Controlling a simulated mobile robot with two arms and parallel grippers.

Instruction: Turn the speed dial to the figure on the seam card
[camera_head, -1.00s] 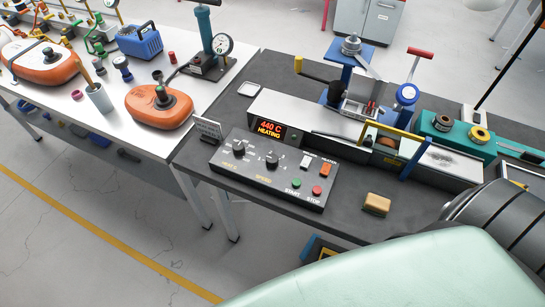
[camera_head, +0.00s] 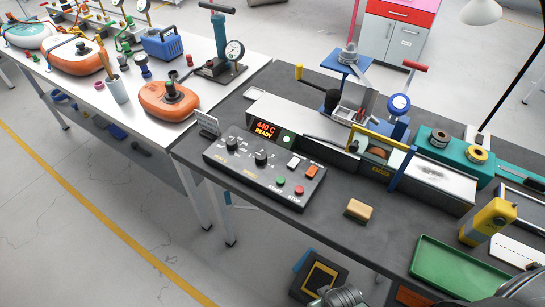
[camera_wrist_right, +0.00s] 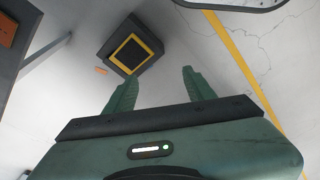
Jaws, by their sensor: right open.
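The dark control box (camera_head: 262,172) sits on the dark bench with two black knobs. The left knob (camera_head: 232,143) and the right knob (camera_head: 261,158) stand upright; in the earlier view, the "SPEED" label is below the right one. Their pointer settings are too small to read. A small grey card (camera_head: 207,122) stands at the box's back left corner; its text is unreadable, and I cannot tell if it is the seam card. My right gripper (camera_wrist_right: 160,88) is open and empty over the floor, away from the dials. My left gripper is not in view.
A lit display (camera_head: 266,130) reads "440 C READY" behind the knobs. Switches and green and red buttons (camera_head: 299,190) occupy the box's right side. A tan block (camera_head: 359,210) and green tray (camera_head: 455,270) lie farther right. A dark box (camera_head: 319,277) stands on the floor below.

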